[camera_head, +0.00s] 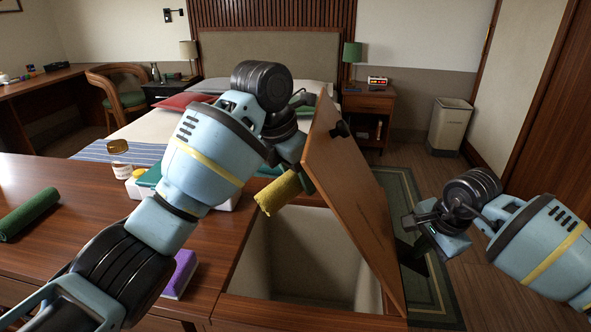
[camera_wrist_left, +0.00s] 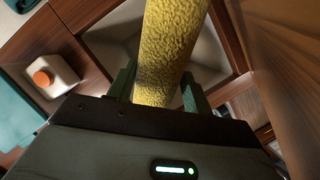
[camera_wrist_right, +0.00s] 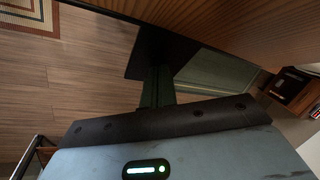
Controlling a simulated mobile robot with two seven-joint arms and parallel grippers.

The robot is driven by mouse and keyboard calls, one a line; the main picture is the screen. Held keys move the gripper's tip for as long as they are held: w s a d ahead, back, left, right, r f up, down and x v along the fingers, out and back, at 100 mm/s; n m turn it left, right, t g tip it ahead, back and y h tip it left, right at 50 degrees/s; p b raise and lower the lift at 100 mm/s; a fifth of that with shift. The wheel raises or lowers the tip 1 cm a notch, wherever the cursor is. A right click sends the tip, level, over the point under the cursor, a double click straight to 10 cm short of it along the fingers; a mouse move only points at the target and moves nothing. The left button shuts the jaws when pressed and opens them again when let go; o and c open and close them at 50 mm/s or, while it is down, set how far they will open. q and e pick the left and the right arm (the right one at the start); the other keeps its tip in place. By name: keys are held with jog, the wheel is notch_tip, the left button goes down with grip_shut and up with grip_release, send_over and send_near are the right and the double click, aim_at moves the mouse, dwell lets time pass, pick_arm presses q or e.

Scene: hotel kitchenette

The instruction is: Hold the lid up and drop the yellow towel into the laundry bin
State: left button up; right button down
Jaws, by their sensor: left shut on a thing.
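The yellow towel (camera_head: 277,194) is a rolled, textured cylinder. My left gripper (camera_head: 297,178) is shut on it and holds it above the bin's opening; the towel also shows between the fingers in the left wrist view (camera_wrist_left: 168,50). The laundry bin (camera_head: 290,250) is a square, pale-lined opening in the wooden counter, and I see nothing lying in its visible part. Its wooden lid (camera_head: 350,185) stands steeply raised along the opening's right side. My right gripper (camera_head: 408,238) is at the lid's right face, its fingers close together; whether they touch the lid is unclear.
A green roll (camera_head: 30,213) and a purple item (camera_head: 181,274) lie on the counter (camera_head: 75,205). A jar (camera_head: 119,160) and a white bottle with an orange cap (camera_wrist_left: 50,75) stand left of the opening. A bed is behind, and a waste bin (camera_head: 450,125) stands far right.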

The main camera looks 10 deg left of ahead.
pick_arm(q)
jog(key=shift+f, duration=2.85)
jog(key=o, duration=1.1)
jog(key=v, duration=0.7)
jog(key=shift+s+r, duration=0.1)
jog(key=shift+r, duration=0.15)
jog(key=a+r, duration=0.4)
jog(key=a, duration=0.6)
